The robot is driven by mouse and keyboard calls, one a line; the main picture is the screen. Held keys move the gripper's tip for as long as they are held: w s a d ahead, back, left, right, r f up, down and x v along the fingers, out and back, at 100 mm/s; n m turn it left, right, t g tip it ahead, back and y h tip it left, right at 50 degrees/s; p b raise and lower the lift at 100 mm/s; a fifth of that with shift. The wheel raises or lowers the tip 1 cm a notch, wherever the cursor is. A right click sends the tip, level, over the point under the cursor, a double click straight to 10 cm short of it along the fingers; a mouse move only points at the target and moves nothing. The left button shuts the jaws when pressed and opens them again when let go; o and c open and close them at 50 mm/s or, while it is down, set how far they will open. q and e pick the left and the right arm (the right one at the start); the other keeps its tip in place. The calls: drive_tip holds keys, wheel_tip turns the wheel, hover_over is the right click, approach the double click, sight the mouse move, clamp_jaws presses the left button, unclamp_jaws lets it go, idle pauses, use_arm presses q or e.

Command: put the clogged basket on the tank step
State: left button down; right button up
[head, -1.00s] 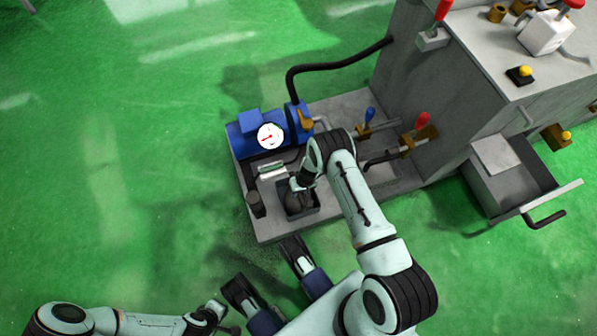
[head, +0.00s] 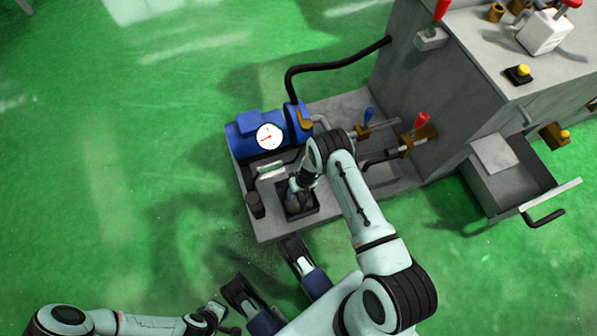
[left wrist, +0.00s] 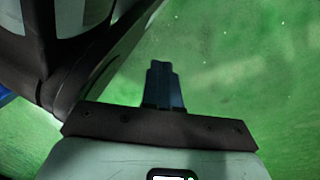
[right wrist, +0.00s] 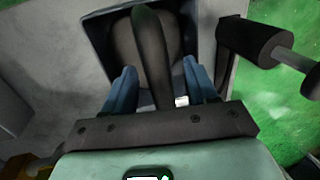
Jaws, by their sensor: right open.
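The clogged basket (right wrist: 124,48) is a dark rounded thing with a broad upright handle (right wrist: 150,60), sitting inside a square dark-walled well (right wrist: 97,35). In the head view the well (head: 314,207) is in the low grey platform of the tank unit, mostly under my right arm. My right gripper (right wrist: 158,90) is open, with one blue finger on each side of the handle; I cannot tell whether they touch it. It also shows in the head view (head: 296,190). My left gripper (left wrist: 163,85) is empty, its fingers together, over green floor. I cannot clearly make out which ledge is the tank step.
A blue pump (head: 250,132) with a white gauge (head: 269,136) stands behind the well. A small dark post (head: 255,204) is left of it. An open drawer (head: 515,185) juts out further right.

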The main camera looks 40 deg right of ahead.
wheel_tip(320, 180, up, 11)
drive_tip(key=d+p, duration=0.2)
drive_tip(key=p, duration=0.2)
use_arm(q)
drive_tip(key=w+d+r+t, duration=0.1)
drive_tip(key=w+r+t, duration=0.1)
drive_tip(key=w+r, duration=0.4)
drive_tip(key=shift+w+t+b, duration=0.3)
drive_tip(key=shift+w, duration=0.2)
use_arm(e)
drive_tip(key=s+a+r+m+t, duration=0.1)
drive_tip(key=s+a+r+t, duration=0.1)
drive_tip(key=s+a+r, duration=0.4)
drive_tip(key=s+a, duration=0.5)
drive_tip(key=s, duration=0.2)
drive_tip(key=shift+t, duration=0.3)
use_arm(q)
drive_tip(key=shift+r, duration=0.2)
